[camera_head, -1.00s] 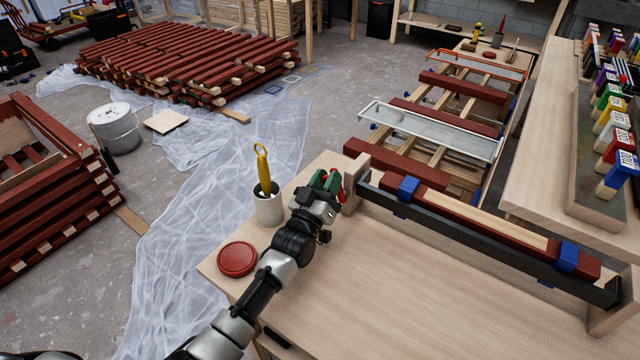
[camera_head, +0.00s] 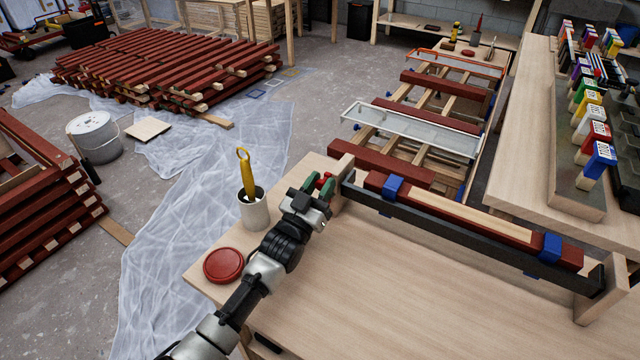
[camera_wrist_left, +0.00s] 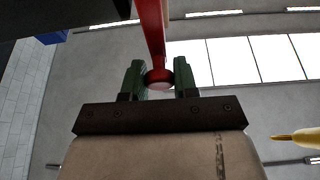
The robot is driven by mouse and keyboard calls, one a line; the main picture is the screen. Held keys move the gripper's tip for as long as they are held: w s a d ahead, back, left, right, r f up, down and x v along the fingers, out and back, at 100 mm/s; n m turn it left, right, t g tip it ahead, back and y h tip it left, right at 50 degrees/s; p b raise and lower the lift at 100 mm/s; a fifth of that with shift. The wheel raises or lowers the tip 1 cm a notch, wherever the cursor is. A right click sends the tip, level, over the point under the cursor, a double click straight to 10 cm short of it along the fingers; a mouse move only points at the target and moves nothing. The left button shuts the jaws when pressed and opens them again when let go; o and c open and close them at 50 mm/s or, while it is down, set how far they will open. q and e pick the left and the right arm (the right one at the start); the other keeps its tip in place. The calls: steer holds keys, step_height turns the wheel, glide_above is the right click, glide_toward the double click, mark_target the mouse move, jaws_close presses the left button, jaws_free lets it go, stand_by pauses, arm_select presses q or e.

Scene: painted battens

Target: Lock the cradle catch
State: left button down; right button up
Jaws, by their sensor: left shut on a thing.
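The cradle is a long black rail (camera_head: 470,228) between wooden end blocks on the bench. It holds a batten with dark red ends and a bare wood middle (camera_head: 465,213), under blue clamps (camera_head: 392,188). A red catch lever (camera_head: 326,180) is at its left end. In the left wrist view the lever (camera_wrist_left: 152,30) comes down from the top to a round knob. My left gripper (camera_head: 318,184) is shut on this knob, between its green fingertips (camera_wrist_left: 159,80). The catch's seat is hidden. My right gripper is not in view.
On the bench, a white cup (camera_head: 254,212) with a yellow-handled tool and a red round lid (camera_head: 223,265) stand left of my left arm. The bench top (camera_head: 400,310) in front of the cradle is clear. A side bench (camera_head: 520,165) with paint-coloured tools is at right.

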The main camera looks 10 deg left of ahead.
arm_select(q)
steer(key=c, duration=0.9)
jaws_free()
steer(key=shift+d, duration=0.1)
steer(key=shift+o, duration=0.2)
steer(key=shift+s+f, duration=0.2)
steer(key=shift+s, duration=0.1)
steer(key=v, duration=0.3)
steer(key=shift+w, duration=0.1)
steer(key=s+a, duration=0.4)
steer(key=s, duration=0.7)
steer(key=shift+r+b, duration=0.2)
steer(key=shift+b, duration=0.1)
steer(key=shift+a, duration=0.1)
